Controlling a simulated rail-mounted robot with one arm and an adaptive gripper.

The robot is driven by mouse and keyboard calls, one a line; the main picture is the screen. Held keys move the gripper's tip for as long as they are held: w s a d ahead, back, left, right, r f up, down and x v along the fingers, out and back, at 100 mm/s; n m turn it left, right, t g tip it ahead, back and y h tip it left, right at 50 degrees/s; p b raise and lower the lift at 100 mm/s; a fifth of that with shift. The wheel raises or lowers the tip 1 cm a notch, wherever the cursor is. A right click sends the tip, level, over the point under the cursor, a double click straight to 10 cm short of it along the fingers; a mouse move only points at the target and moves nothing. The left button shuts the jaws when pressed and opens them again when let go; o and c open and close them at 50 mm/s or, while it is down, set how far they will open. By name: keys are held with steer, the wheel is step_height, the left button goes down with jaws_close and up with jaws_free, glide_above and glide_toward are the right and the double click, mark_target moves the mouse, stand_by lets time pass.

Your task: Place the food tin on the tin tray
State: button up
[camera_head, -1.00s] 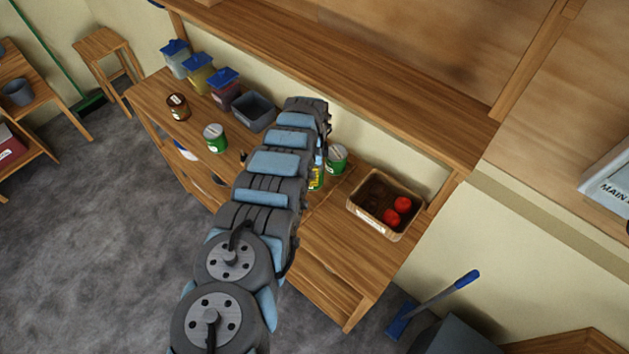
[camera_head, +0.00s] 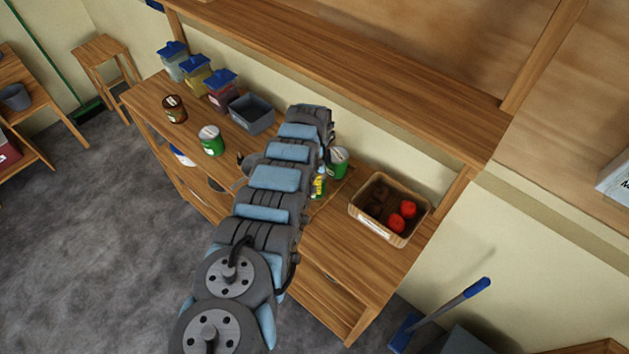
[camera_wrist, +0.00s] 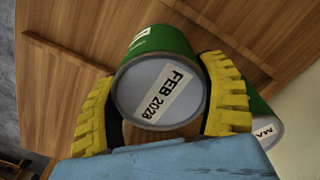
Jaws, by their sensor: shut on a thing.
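My gripper (camera_wrist: 163,105) has yellow padded fingers, one on each side of a green food tin (camera_wrist: 158,90), and is shut on it. The tin's pale end bears a "FEB 2028" label and faces the wrist camera. In the head view my arm hides most of the gripper; a yellow and green patch (camera_head: 318,184) shows beside the arm. A second green tin (camera_head: 338,162) stands just right of it, and a tin end with a partly hidden label shows at the wrist view's right (camera_wrist: 262,133). The tin tray is not clearly distinguishable from the wooden bench around the gripper.
On the wooden bench (camera_head: 330,245), another green tin (camera_head: 210,141), a brown tin (camera_head: 174,109), blue-lidded containers (camera_head: 195,75) and a grey bin (camera_head: 251,114) are left. A basket (camera_head: 411,234) with red items is right. A shelf (camera_head: 350,80) overhangs the back.

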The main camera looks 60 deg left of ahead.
steer(key=shift+r, duration=0.1)
steer(key=o, duration=1.2)
step_height(320, 180, up, 4)
steer(key=p, duration=0.4)
